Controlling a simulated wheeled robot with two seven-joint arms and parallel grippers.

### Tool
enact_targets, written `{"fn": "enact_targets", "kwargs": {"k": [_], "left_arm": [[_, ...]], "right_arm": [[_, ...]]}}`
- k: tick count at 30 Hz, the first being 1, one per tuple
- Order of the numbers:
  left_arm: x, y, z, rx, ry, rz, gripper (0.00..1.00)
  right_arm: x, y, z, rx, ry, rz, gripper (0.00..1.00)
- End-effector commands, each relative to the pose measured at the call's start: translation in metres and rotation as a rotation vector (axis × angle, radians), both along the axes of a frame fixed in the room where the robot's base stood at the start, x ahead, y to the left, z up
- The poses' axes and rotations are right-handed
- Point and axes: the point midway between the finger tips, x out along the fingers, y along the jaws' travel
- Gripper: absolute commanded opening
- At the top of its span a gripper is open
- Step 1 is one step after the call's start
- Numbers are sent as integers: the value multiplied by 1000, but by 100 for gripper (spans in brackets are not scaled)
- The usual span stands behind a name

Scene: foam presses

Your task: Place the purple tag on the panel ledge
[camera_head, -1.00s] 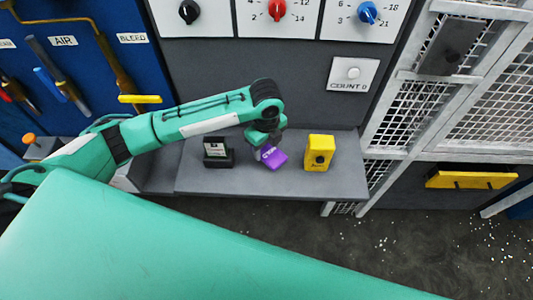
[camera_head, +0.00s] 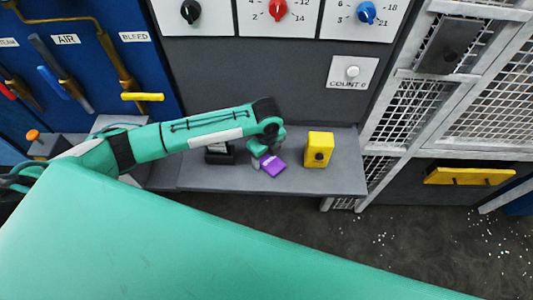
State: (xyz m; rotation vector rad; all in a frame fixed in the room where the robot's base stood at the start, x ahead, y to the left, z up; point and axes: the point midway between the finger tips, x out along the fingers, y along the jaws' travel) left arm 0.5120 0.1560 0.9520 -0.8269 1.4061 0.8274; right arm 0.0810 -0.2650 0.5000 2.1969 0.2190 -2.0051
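The purple tag (camera_head: 274,166) is at the tip of my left gripper (camera_head: 267,157), over the grey panel ledge (camera_head: 345,178) and between a black holder and a yellow box. The tag is tilted and has small white lettering on its upper edge. The fingers are small and partly hidden by the wrist, but they appear shut on the tag. I cannot tell whether the tag touches the ledge. My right gripper is not in view.
A yellow box (camera_head: 319,150) stands on the ledge right of the tag. The black holder (camera_head: 219,157) on the left is partly covered by my arm. A button plate (camera_head: 352,73) is on the panel behind. The ledge's right end is clear.

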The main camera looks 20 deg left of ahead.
Motion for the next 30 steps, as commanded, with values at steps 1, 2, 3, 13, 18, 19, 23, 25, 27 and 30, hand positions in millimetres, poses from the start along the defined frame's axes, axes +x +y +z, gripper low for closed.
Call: {"fn": "enact_targets", "kwargs": {"k": [1,2,3,13,18,19,23,25,27,30], "left_arm": [[0,0,0,0,0,0,76],[0,0,0,0,0,0,76],[0,0,0,0,0,0,76],[1,0,9,-2,-2,-1,76],[1,-1,37,-3,-5,-2,76],[2,-1,44,-3,-7,-1,76],[1,0,73,-2,-5,-1,76],[1,-1,87,-2,-5,-2,76],[1,0,99,-1,-4,-1,76],[1,0,112,-1,-3,0,76]], "right_arm": [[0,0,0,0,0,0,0],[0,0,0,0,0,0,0],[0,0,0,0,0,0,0],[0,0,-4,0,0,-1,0],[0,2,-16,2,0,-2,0],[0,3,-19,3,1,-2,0],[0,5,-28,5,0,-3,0],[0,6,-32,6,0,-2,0],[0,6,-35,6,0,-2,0],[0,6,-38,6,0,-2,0]]}}
